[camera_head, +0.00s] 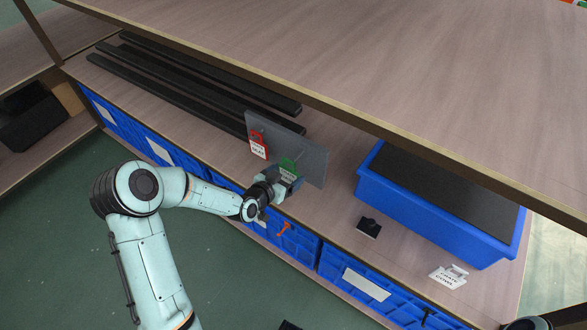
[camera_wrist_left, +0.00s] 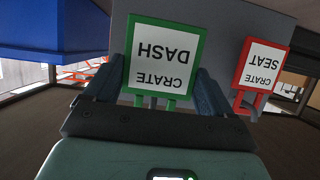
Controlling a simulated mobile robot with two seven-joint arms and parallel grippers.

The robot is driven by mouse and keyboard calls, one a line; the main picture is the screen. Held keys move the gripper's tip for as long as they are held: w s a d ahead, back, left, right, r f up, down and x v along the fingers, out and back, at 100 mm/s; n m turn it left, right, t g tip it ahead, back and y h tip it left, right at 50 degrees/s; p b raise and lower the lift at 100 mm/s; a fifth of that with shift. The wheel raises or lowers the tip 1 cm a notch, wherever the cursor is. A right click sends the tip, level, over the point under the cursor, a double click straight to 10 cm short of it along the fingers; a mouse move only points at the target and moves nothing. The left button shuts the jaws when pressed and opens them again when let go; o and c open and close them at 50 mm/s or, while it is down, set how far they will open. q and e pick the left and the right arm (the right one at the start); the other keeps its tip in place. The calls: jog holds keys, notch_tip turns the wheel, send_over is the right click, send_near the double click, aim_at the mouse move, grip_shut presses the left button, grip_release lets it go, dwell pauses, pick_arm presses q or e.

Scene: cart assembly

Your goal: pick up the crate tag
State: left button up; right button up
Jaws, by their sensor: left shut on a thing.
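The green-framed crate tag reading "CRATE DASH" (camera_head: 288,167) is in front of an upright grey panel (camera_head: 305,148) on the shelf. It fills the middle of the left wrist view (camera_wrist_left: 163,62), where its text is upside down. My left gripper (camera_head: 285,181) is shut on this tag, with a blue-grey finger on each side of its lower part. A red-framed tag reading "CRATE SEAT" (camera_head: 257,146) stands to its left in the head view and on the right in the wrist view (camera_wrist_left: 262,68). My right gripper is not clearly in view.
A blue crate (camera_head: 440,225) with a dark top stands right of the panel. A small black block (camera_head: 369,228) and a white "CRATE COWL" tag (camera_head: 449,275) lie nearer the shelf edge. Long dark bars (camera_head: 190,85) lie behind on the left. The upper shelf (camera_head: 400,60) overhangs the back.

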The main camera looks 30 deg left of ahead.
pick_arm(q)
jog(key=s+a, duration=0.1)
jog(key=s, duration=1.2)
jog(key=shift+s+b, duration=0.25)
jog(key=shift+b, duration=0.05)
jog(key=shift+f, duration=0.1)
